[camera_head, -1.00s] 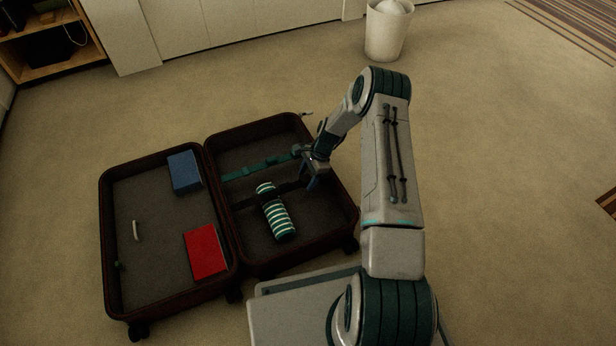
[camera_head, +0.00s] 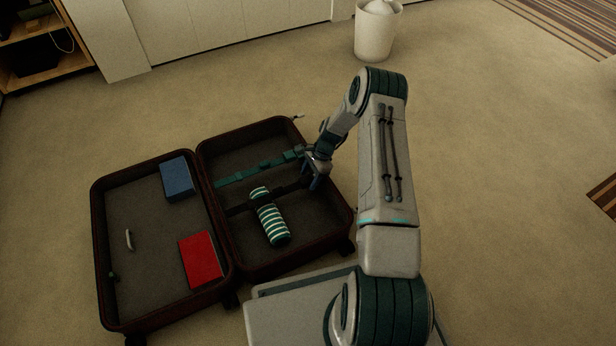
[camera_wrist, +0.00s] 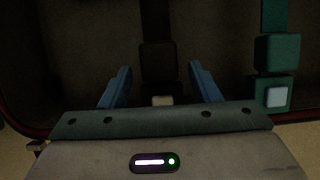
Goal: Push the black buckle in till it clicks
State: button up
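The black buckle (camera_wrist: 158,62) hangs on a dark strap (camera_wrist: 157,18) in the wrist view. A pale button (camera_wrist: 162,101) shows just below it, partly hidden by my gripper's body. I cannot tell whether the buckle's halves are fully joined. My gripper (camera_wrist: 163,77) is open, with one blue finger on each side of the buckle, apart from it. In the head view my gripper (camera_head: 312,181) is over the right half of the open suitcase (camera_head: 276,265), at its right side. The black strap (camera_head: 237,209) crosses that half, passing a striped roll (camera_head: 272,222).
A teal strap with a teal buckle (camera_wrist: 277,54) lies right of my fingers in the wrist view. The left suitcase half holds a blue box (camera_head: 177,179) and a red book (camera_head: 201,260). A white bin (camera_head: 376,32) stands behind on open carpet.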

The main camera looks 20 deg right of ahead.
jog(key=shift+a, duration=0.35)
jog(key=shift+r, duration=0.2)
jog(key=p+v, duration=0.5)
jog(key=v, duration=0.8)
jog(key=shift+d+r+p, duration=0.2)
jog(key=shift+p, duration=0.15)
jog(key=shift+w, duration=0.1)
